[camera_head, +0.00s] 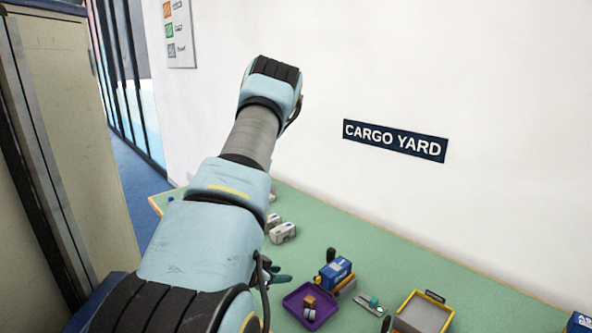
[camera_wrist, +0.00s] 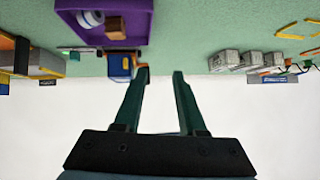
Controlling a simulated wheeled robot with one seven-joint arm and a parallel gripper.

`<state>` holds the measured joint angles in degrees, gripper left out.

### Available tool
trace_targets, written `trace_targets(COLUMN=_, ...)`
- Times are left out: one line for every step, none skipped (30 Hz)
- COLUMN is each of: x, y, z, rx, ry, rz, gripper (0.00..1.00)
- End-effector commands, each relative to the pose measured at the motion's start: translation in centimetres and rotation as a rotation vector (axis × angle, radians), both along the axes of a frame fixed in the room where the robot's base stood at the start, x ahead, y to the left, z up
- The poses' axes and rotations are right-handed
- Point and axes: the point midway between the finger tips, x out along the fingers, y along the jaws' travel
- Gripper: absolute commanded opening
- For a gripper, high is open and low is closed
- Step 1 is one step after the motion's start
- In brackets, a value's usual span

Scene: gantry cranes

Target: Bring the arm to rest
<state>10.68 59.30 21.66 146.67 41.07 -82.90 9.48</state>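My arm reaches up and forward over the green table (camera_head: 375,248), with its elbow high near the wall in the head view. My gripper (camera_wrist: 161,73) is open in the wrist view, its two dark green fingers apart with nothing between them. The table shows upside down along the top of that view. A blue box (camera_wrist: 121,67) appears beside the left fingertip; I cannot tell how far away it is. In the head view my arm hides most of my gripper.
A purple tray (camera_head: 292,300) holds a brown block and a white-and-blue piece. The blue box (camera_head: 334,272) stands behind it. A yellow-rimmed grey tray (camera_head: 422,315) is to the right. Grey-white blocks (camera_head: 283,232) lie beside my arm. A tall cabinet (camera_head: 85,130) stands left.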

Motion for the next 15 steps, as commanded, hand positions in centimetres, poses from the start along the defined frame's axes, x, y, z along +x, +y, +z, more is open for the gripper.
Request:
trace_targets(x=1.2, y=0.4, z=1.0, rx=0.037, ry=0.012, rz=0.037, gripper=0.40)
trace_targets(x=1.6, y=0.8, z=1.3, rx=0.063, ry=0.032, rz=0.061, gripper=0.40)
trace_targets(x=2.1, y=1.2, z=1.8, rx=0.094, ry=0.057, rz=0.097, gripper=0.40)
trace_targets(x=2.4, y=1.6, z=2.2, rx=0.116, ry=0.078, rz=0.122, gripper=0.40)
trace_targets(x=2.7, y=2.0, z=2.7, rx=0.136, ry=0.098, rz=0.150, gripper=0.40)
trace_targets(x=2.9, y=2.4, z=3.4, rx=0.159, ry=0.130, rz=0.188, gripper=0.40)
trace_targets(x=2.9, y=2.7, z=4.0, rx=0.174, ry=0.153, rz=0.217, gripper=0.40)
trace_targets(x=3.0, y=3.0, z=4.6, rx=0.188, ry=0.177, rz=0.245, gripper=0.40)
trace_targets(x=2.8, y=3.4, z=5.4, rx=0.204, ry=0.212, rz=0.284, gripper=0.40)
trace_targets(x=2.6, y=3.7, z=6.1, rx=0.214, ry=0.239, rz=0.313, gripper=0.40)
trace_targets(x=2.4, y=3.9, z=6.8, rx=0.222, ry=0.266, rz=0.343, gripper=0.40)
trace_targets(x=1.9, y=4.2, z=7.7, rx=0.231, ry=0.305, rz=0.379, gripper=0.40)
trace_targets(x=1.5, y=4.3, z=8.5, rx=0.236, ry=0.335, rz=0.406, gripper=0.40)
trace_targets(x=1.0, y=4.3, z=9.3, rx=0.239, ry=0.365, rz=0.433, gripper=0.40)
trace_targets(x=0.1, y=4.3, z=10.3, rx=0.241, ry=0.408, rz=0.466, gripper=0.40)
